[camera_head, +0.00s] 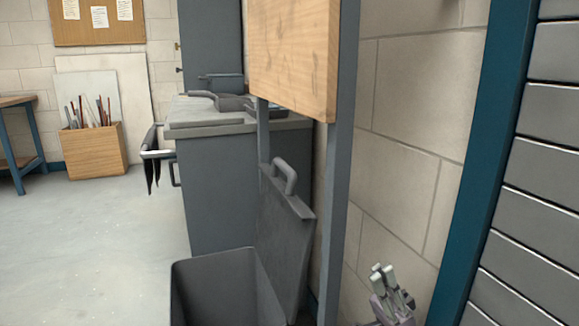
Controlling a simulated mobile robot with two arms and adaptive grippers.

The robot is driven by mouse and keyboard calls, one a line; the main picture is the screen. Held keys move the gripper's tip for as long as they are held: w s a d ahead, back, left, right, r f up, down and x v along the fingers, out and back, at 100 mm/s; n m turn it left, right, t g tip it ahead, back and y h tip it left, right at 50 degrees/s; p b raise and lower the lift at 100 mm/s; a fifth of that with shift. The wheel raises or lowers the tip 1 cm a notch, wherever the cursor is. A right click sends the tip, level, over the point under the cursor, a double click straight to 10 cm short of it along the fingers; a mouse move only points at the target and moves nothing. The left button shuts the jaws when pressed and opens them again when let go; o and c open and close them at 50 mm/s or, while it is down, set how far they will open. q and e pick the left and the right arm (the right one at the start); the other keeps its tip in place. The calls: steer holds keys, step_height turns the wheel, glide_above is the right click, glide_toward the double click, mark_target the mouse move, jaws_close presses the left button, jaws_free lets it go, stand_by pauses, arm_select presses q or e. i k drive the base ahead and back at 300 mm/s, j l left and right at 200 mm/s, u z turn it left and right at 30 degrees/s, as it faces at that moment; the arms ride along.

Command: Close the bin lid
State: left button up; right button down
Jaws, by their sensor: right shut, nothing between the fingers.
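The grey bin (215,294) stands on the floor at the bottom centre, and its lower part is cut off by the frame edge. Its lid (284,240) stands open, close to upright on the bin's right side, with a bar handle (287,177) at its top. A grey post crosses in front of the lid's right side. My right gripper (385,273) is at the bottom right, shut and empty, pointing up. It is to the right of the post, apart from the lid and bin. My left gripper is not in view.
The grey post (341,190) carries a wooden board (292,57) and stands between lid and right gripper. A grey cabinet (215,195) stands behind the bin. A blue-framed shutter (545,185) is at right. The floor at left is clear.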

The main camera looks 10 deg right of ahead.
mark_target(285, 230)
steer(key=i+j, duration=0.1)
steer(key=i, duration=0.4)
steer(key=i+j, duration=0.1)
steer(key=i, duration=0.4)
